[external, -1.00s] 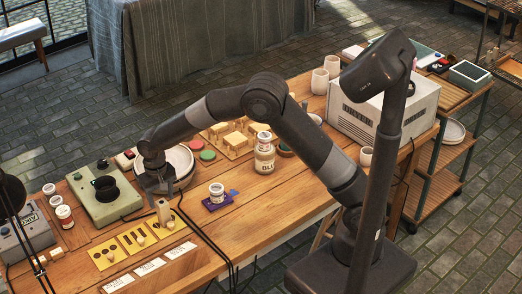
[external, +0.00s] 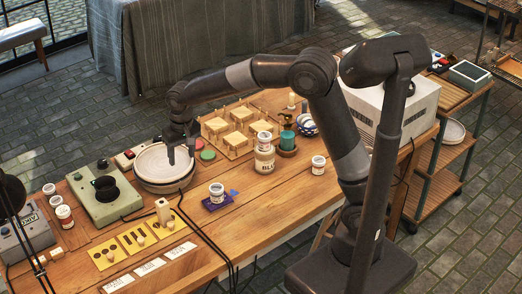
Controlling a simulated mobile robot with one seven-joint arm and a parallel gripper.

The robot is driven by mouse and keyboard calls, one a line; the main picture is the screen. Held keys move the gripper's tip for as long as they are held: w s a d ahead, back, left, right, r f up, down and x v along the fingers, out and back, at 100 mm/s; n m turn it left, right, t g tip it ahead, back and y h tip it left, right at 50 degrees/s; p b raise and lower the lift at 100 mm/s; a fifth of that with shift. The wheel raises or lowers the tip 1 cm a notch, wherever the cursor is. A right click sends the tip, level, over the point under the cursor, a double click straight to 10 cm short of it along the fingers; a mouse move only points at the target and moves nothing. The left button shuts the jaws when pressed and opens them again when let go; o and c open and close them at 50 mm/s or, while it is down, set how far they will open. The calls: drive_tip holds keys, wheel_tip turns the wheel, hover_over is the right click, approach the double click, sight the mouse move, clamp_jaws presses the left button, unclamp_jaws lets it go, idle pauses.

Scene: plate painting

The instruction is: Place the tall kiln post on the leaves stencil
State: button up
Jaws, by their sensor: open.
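The tall kiln post (external: 163,209), a pale upright block, stands at the back part of the right-hand yellow stencil (external: 177,230). Its base seems to be on that stencil. Two shorter pale pegs stand on the middle stencil (external: 126,238) and the left stencil (external: 98,252). The dark cut-outs are too small to tell for sure which stencil has the leaves. My gripper (external: 181,160) is open and empty, pointing down over the right part of the white plate stack (external: 160,185), behind and apart from the post.
White label cards (external: 150,267) lie in front of the stencils. A green machine (external: 85,195) stands left of the plates. The front right of the table is clear.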

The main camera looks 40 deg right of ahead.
drive_tip(key=s+d+r+t, duration=0.1)
drive_tip(key=s+d+r, duration=0.4)
drive_tip(key=d, duration=0.4)
drive_tip(key=s+d+r+t, duration=0.1)
drive_tip(key=s+d+r, duration=0.5)
drive_tip(key=d, duration=0.3)
drive_tip(key=s+d+t, duration=0.1)
drive_tip(key=s+d, duration=0.3)
drive_tip(key=s, duration=0.3)
drive_tip(key=s+d+f+t, duration=0.1)
drive_tip(key=s+d, duration=0.4)
drive_tip(key=s, duration=0.2)
drive_tip(key=shift+s+d+f+t+h, duration=0.2)
drive_tip(key=shift+d+t+h, duration=0.1)
drive_tip(key=shift+t, duration=0.1)
